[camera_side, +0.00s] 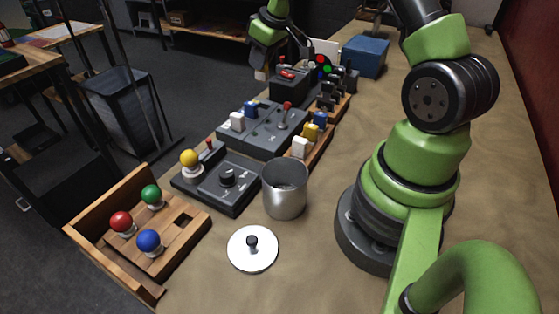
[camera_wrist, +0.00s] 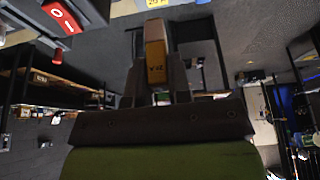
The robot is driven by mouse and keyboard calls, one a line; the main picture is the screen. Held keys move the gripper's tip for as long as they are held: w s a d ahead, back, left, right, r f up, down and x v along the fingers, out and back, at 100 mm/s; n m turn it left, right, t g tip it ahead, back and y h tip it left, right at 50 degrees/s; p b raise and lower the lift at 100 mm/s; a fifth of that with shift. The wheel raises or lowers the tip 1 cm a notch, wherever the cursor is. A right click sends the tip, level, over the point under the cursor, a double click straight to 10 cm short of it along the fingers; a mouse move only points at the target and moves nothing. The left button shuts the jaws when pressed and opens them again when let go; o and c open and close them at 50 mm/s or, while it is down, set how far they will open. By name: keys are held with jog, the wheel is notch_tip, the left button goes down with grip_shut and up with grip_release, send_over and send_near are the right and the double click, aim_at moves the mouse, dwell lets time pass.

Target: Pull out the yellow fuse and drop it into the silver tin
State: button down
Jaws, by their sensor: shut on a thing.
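My gripper (camera_wrist: 155,78) is shut on a yellow-orange block with a pale end and a small printed mark, which looks like the yellow fuse (camera_wrist: 155,50). In the side view my gripper (camera_side: 262,64) is at the far end of the bench, left of the dark box with a red switch, and small and partly unclear there. The fuse is held clear of the panels. The silver tin (camera_side: 285,190) stands upright and open in the near middle of the bench, well away from my gripper. The bottom of its inside is not clear to see.
A white disc with a black knob (camera_side: 252,250) lies before the tin. A dial box (camera_side: 228,180) and wooden tray of coloured balls (camera_side: 150,235) are left. A grey panel (camera_side: 265,130) and wooden rack with white, yellow and blue blocks (camera_side: 311,132) lie behind.

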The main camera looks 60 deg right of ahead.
notch_tip(320, 180, up, 7)
jog(key=shift+a+r, duration=0.15)
jog(key=s+a+f+m+g+h, duration=0.15)
jog(key=s+a+m+h, duration=0.3)
jog(key=a+m, duration=0.8)
jog(key=s+a+r+m+g+y, duration=0.1)
jog(key=s+a+m+g, duration=0.65)
jog(key=s+m, duration=0.7)
notch_tip(320, 180, down, 11)
jog(key=a+t, duration=0.1)
jog(key=shift+w+a+f, duration=0.15)
jog(key=shift+w+a, duration=0.2)
jog(key=shift+w, duration=0.1)
